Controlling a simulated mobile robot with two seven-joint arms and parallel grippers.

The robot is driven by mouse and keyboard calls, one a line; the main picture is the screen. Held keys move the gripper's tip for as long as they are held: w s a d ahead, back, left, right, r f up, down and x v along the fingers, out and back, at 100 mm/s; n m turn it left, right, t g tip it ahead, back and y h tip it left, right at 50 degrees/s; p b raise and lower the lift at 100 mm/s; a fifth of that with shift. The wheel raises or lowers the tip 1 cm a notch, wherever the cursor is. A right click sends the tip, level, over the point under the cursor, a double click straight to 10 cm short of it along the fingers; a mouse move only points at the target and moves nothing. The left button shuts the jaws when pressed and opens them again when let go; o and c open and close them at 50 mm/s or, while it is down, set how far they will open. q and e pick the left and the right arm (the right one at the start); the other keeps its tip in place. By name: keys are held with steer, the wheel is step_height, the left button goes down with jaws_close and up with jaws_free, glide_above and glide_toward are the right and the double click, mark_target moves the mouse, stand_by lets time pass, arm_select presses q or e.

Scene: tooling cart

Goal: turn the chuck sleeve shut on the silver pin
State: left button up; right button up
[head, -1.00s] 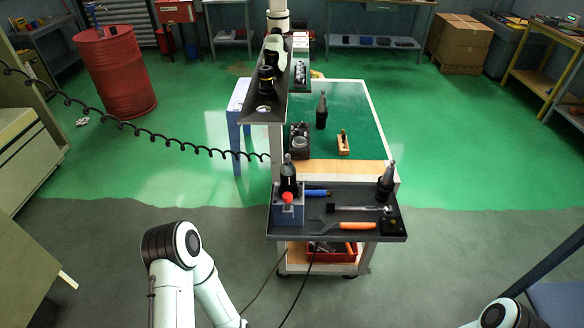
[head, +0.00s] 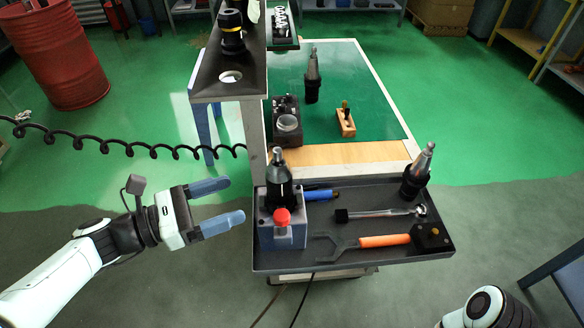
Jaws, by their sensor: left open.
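The black chuck (head: 279,185) stands upright in a blue-grey block (head: 288,238) with a red knob, at the left of the dark cart tray. A silver pin (head: 277,156) points up from its top. The sleeve cannot be told apart from the rest of the black body. My left gripper (head: 236,199) is open, its two blue fingers pointing right towards the chuck and block. It is left of them, with nothing between the fingers. My right gripper is out of view; only a link of that arm shows at bottom right.
The tray (head: 350,258) also holds a hook spanner with an orange handle (head: 385,240), a silver-and-black tool (head: 380,213), a blue-handled tool (head: 318,195) and a second tapered holder (head: 417,172). A shelf post (head: 254,135) rises behind the chuck. A coiled cable (head: 120,150) hangs behind my left gripper.

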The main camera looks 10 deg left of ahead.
mark_target(288, 174)
arm_select(q)
steer(key=x, duration=0.4)
steer(key=r+b+x, duration=0.1)
steer(key=x, duration=0.8)
steer(key=shift+r, duration=0.25)
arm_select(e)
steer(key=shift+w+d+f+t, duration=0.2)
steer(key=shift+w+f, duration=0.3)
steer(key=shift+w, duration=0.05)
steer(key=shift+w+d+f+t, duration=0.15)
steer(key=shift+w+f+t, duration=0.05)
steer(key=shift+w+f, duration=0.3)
arm_select(q)
steer(key=shift+c, duration=0.3)
steer(key=c, duration=0.9)
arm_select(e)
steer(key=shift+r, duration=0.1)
